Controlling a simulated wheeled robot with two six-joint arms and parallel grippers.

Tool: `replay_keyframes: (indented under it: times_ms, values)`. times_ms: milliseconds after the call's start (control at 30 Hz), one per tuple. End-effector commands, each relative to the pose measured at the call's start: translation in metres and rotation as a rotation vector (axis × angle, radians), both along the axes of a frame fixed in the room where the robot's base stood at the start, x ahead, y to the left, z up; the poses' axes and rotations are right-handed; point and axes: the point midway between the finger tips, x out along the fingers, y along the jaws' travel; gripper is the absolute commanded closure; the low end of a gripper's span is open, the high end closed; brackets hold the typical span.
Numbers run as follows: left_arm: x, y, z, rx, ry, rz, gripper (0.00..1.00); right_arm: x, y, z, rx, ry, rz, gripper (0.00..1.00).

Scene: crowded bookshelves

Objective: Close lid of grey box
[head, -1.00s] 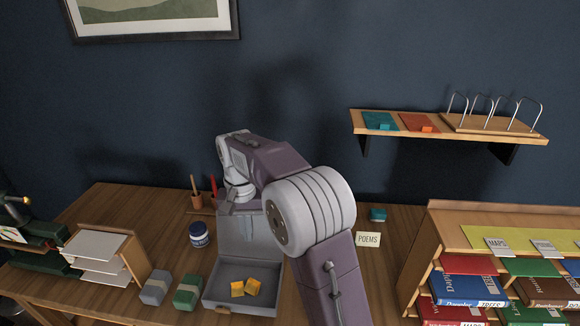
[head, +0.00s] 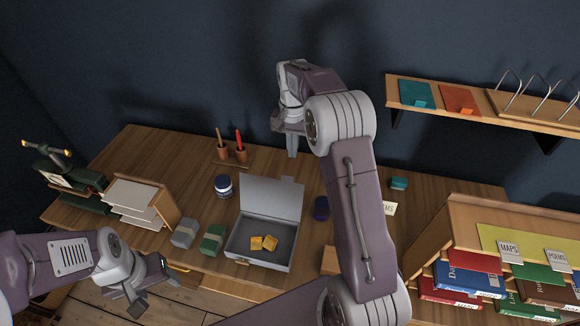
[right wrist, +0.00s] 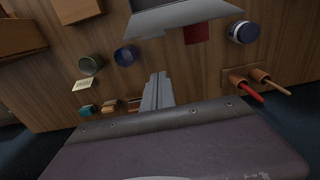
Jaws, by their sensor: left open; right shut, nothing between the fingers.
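The grey box (head: 235,250) sits on the desk, open, with its lid (head: 270,198) standing up at the back. The lid also shows at the top of the right wrist view (right wrist: 185,14). My right gripper (head: 292,153) is behind and above the lid, shut and empty, fingers pointing down. Its closed fingers show in the right wrist view (right wrist: 158,78), apart from the lid. My left gripper (head: 148,290) is open and empty at the desk's front edge, left of and nearer than the box.
A green block (head: 213,238) and a grey block (head: 185,233) stand left of the box. A blue jar (head: 223,185) is at its back left, a dark jar (head: 321,208) at its right. Pencil cups (head: 240,154) stand behind. A bookshelf (head: 450,215) is at the right.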

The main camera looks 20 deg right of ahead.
Motion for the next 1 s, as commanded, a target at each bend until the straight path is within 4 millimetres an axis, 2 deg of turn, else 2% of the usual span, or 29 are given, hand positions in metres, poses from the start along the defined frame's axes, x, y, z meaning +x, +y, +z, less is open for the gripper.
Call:
replay_keyframes:
  times_ms: [267, 333, 567, 1000]
  values:
    - [0.0, 0.0, 0.013, 0.0, 0.0, 0.0, 0.38, 0.0, 0.0, -0.058, 0.0, 0.004, 0.0, 1.0]
    - [0.0, 0.0, 0.02, 0.0, 0.0, 0.0, 0.38, -0.009, 0.007, -0.049, -0.001, -0.001, 0.002, 1.0]
    - [0.0, 0.0, 0.027, 0.0, 0.0, 0.0, 0.38, -0.028, 0.021, -0.045, 0.0, -0.001, 0.001, 1.0]
    - [0.0, 0.0, 0.025, 0.0, 0.0, 0.0, 0.38, -0.03, 0.022, -0.046, -0.003, -0.005, 0.0, 1.0]
